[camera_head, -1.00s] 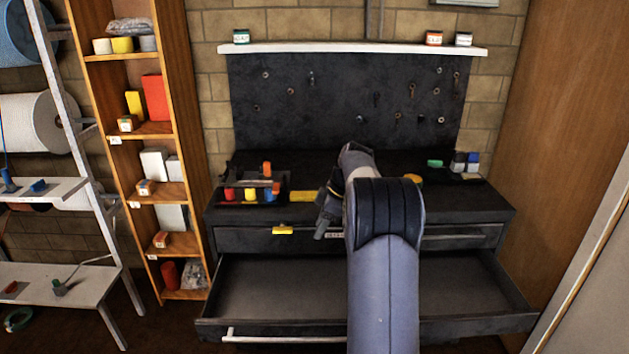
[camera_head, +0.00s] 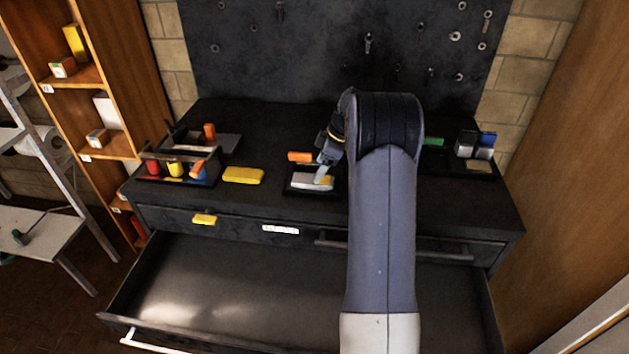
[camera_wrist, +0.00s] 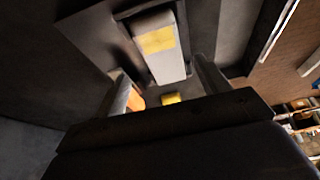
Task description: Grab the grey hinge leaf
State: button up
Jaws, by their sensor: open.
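A pale grey flat piece (camera_head: 305,180) with a yellow patch lies in a small dark tray (camera_head: 290,191) on the bench top. It looks like the grey hinge leaf, but its outline is partly hidden by my gripper (camera_head: 324,174). In the wrist view the pale piece (camera_wrist: 170,67) shows beyond my fingers, near the top middle. My gripper (camera_wrist: 165,88) is open, with its fingers apart and nothing seen held between them. It is over or close to the tray; whether it touches the piece I cannot tell.
An orange piece (camera_head: 299,157) lies just behind the tray. A yellow block (camera_head: 243,175) lies to its left, beside an organizer (camera_head: 175,182) with coloured items. Small containers (camera_head: 476,144) stand at the right. An open, empty-looking drawer (camera_head: 240,287) juts out below the bench top.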

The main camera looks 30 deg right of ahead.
aim_at(300, 180)
jog(key=x, duration=0.2)
jog(key=p+x, duration=0.1)
jog(key=shift+s+a+f, duration=0.25)
jog(key=shift+w+f, duration=0.1)
jog(key=shift+f, duration=0.15)
jog(key=shift+c, duration=0.4)
jog(key=shift+r, duration=0.1)
jog(key=c, duration=1.3)
